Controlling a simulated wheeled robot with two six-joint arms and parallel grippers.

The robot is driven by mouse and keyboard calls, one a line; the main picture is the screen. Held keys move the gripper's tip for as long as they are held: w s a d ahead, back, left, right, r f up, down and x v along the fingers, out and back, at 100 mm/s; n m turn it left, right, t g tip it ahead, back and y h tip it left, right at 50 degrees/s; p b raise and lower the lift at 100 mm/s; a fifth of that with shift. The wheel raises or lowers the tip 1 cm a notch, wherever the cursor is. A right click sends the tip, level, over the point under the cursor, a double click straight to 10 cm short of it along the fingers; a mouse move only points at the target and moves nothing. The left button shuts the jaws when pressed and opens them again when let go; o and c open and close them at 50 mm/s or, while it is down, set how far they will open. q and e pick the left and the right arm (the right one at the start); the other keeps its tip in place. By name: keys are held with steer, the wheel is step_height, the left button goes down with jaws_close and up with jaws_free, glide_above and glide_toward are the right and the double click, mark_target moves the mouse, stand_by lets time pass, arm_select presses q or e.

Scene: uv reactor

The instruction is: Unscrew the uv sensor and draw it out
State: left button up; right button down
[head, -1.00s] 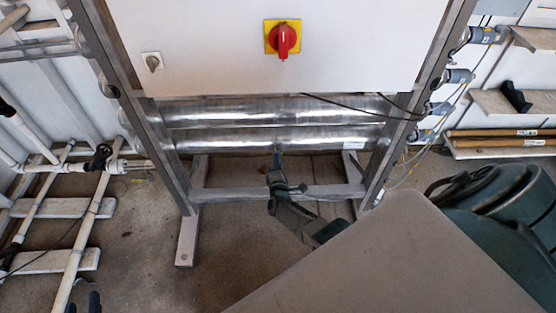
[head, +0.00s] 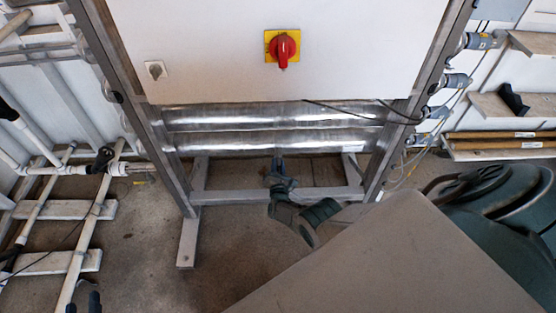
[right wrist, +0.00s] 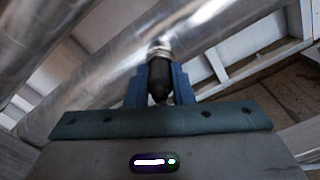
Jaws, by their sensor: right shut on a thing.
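The uv sensor (right wrist: 160,78) is a dark, short cylinder below a shiny metal fitting (right wrist: 159,48) on the underside of a steel tube in the right wrist view. My right gripper (right wrist: 158,86) has its blue fingers shut on the sensor from both sides. Whether the sensor's upper end is still inside the fitting I cannot tell. In the head view my right gripper (head: 277,163) is just under the lower steel tube (head: 250,141), and the sensor is hidden there.
A white cabinet (head: 215,60) with a red and yellow switch (head: 283,48) hangs above the tubes. The metal frame (head: 188,236) stands on both sides with a low crossbar. White pipes (head: 90,230) lie at the left. Bare floor is in front.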

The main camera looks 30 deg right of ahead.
steer(key=shift+w+r+n, duration=0.1)
steer(key=shift+n, duration=0.3)
steer(key=c, duration=1.2)
jaws_free()
